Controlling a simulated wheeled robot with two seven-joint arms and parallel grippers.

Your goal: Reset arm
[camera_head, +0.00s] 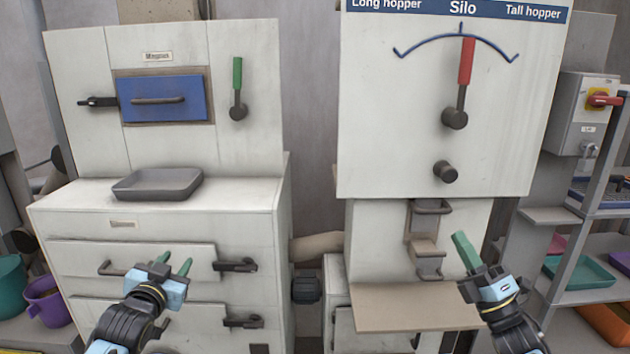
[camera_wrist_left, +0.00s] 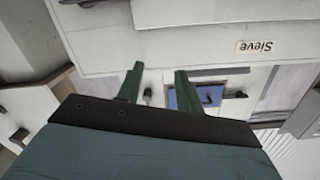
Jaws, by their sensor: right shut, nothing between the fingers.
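My left gripper (camera_head: 174,267) is in front of the drawer cabinet at the lower left in the head view. Its two green fingers stand apart with nothing between them; the left wrist view also shows the gap between the fingers (camera_wrist_left: 157,80). My right gripper (camera_head: 464,250) is in front of the silo machine's lower part at the right. Its green fingers are together and hold nothing. Both grippers appear clear of the furniture.
The silo panel (camera_head: 400,130) has a red-handled lever (camera_head: 466,62) pointing up. A tan shelf (camera_head: 400,310) juts out below it. On the left stand a blue drawer (camera_head: 190,103), a green-handled lever (camera_head: 237,75) and a grey tray (camera_head: 158,184). Racks with trays (camera_head: 580,272) stand at the right.

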